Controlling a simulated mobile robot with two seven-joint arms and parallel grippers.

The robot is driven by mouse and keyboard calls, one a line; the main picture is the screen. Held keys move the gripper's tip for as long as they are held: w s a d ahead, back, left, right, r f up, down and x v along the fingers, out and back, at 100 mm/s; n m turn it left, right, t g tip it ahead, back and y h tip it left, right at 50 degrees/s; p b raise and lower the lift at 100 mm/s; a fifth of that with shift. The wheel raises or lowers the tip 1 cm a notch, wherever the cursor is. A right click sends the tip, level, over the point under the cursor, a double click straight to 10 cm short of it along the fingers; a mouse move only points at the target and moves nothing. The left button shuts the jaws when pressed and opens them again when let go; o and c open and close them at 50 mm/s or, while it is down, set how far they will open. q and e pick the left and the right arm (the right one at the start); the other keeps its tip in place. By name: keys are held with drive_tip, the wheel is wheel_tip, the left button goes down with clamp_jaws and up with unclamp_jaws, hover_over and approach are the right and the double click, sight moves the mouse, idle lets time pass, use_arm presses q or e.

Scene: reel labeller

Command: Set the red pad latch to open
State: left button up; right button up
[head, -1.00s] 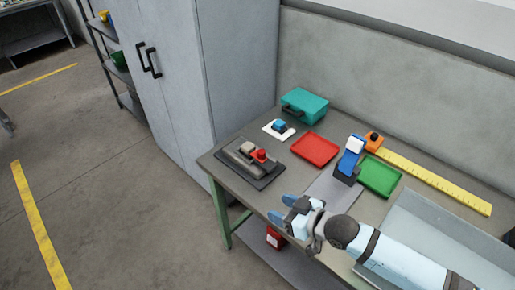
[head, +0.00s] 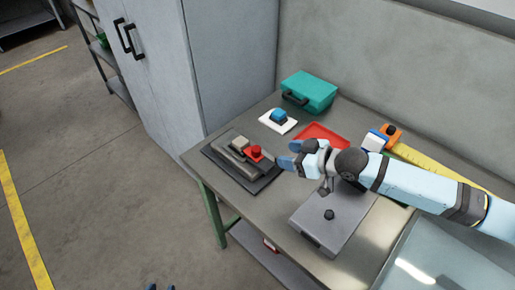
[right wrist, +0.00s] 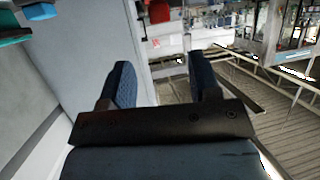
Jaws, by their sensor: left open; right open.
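The red pad (head: 254,152) sits on a dark base plate (head: 228,172) with grey blocks beside it, at the table's left front corner. Whether this latch is open or closed cannot be told. My right gripper (head: 287,155) is just right of the red pad, apart from it, its blue fingers pointing left. In the right wrist view its fingers (right wrist: 163,82) are spread with nothing between them.
A blue block on a white plate (head: 291,126), a teal case (head: 309,91) and a red tray (head: 321,131) stand behind. A grey box with a black knob (head: 335,234) lies in front of my right arm. A grey cabinet (head: 165,75) stands left of the table.

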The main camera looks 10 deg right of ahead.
sight(259, 150)
drive_tip(key=x, duration=1)
drive_tip(key=shift+p, duration=0.3)
drive_tip(key=shift+x, duration=0.85)
drive_tip(key=shift+d, duration=0.1)
drive_tip(key=shift+c, duration=0.5)
clamp_jaws()
drive_tip(key=shift+s+d+p, duration=0.5)
drive_tip(key=shift+s+p, duration=0.05)
drive_tip(key=shift+s, duration=0.25)
drive_tip(key=shift+s+d+p, duration=0.5)
drive_tip(key=shift+s+d, duration=0.05)
drive_tip(key=shift+s, duration=0.3)
drive_tip(key=shift+f, duration=0.1)
